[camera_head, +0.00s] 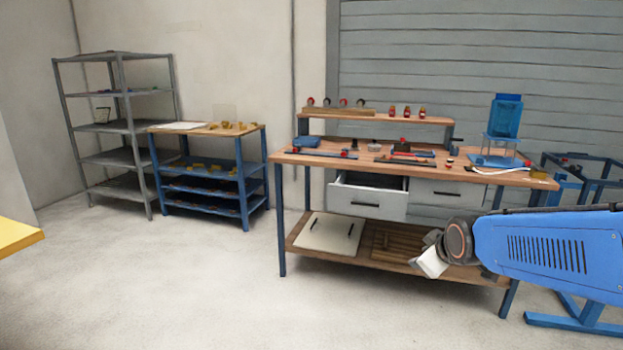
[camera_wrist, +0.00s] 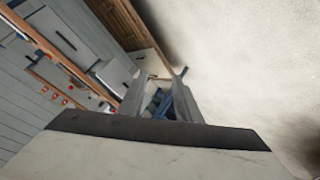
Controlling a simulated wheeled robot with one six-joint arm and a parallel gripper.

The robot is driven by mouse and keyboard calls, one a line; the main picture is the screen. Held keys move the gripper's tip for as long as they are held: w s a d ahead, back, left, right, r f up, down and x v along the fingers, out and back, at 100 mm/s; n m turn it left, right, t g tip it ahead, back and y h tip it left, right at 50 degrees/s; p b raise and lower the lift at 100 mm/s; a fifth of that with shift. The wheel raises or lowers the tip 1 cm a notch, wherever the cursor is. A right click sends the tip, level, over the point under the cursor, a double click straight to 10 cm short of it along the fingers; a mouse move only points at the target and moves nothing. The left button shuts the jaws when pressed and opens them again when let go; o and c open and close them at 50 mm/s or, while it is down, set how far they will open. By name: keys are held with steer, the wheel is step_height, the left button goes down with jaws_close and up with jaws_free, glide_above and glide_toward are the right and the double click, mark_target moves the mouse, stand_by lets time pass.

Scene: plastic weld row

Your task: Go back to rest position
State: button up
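My gripper (camera_wrist: 160,82) shows in the wrist view with its two grey fingers apart and nothing seen between them but distant blue framework and floor. In the head view my arm reaches in from the right edge, and its pale end shows in front of the workbench's lower shelf. The fingers cannot be made out clearly there. The wrist view is strongly tilted, with the workbench at its upper left.
The wooden workbench (camera_head: 459,176) has an open drawer (camera_head: 366,201) and carries tools. A blue shelf cart (camera_head: 246,205) and grey rack (camera_head: 121,91) stand left. A yellow surface (camera_head: 15,236) is at the left edge. The front floor is clear.

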steer(key=s+f+m+g, duration=0.1)
steer(key=s+m, duration=0.3)
steer(key=s, duration=0.9)
steer(key=s+d+f+m+g, duration=0.1)
steer(key=s+f+m+g, duration=0.1)
steer(key=s, duration=1.1)
steer(key=shift+s+m+g, duration=0.4)
steer(key=shift+m+g, duration=0.5)
